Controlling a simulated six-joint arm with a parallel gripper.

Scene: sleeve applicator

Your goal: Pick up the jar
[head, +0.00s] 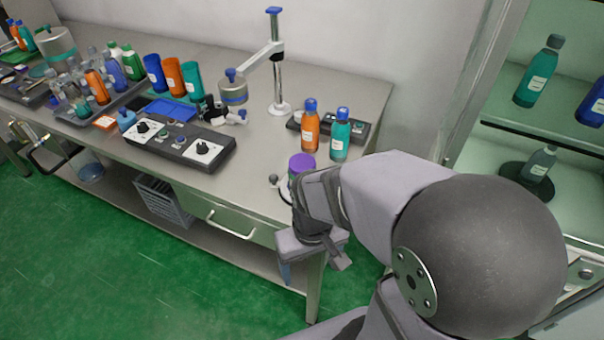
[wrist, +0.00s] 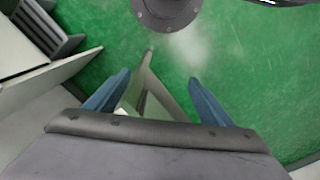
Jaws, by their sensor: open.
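A jar with a purple top (head: 301,163) stands near the front right edge of the bench; its lower part is hidden behind my arm. My gripper (head: 286,272) is in front of that bench edge, nearer the camera than the jar, and points down toward the floor. In the wrist view my gripper (wrist: 157,90) shows two blue fingers spread apart. Nothing is between them but a view of the green floor and a bench leg beyond. The jar is not seen in the wrist view.
An orange bottle (head: 310,128) and a teal bottle (head: 340,136) stand behind the jar. A control box (head: 180,142) lies on the bench to the left. A drawer handle (head: 230,227) juts from the bench front. A shelved cabinet (head: 500,140) stands at right.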

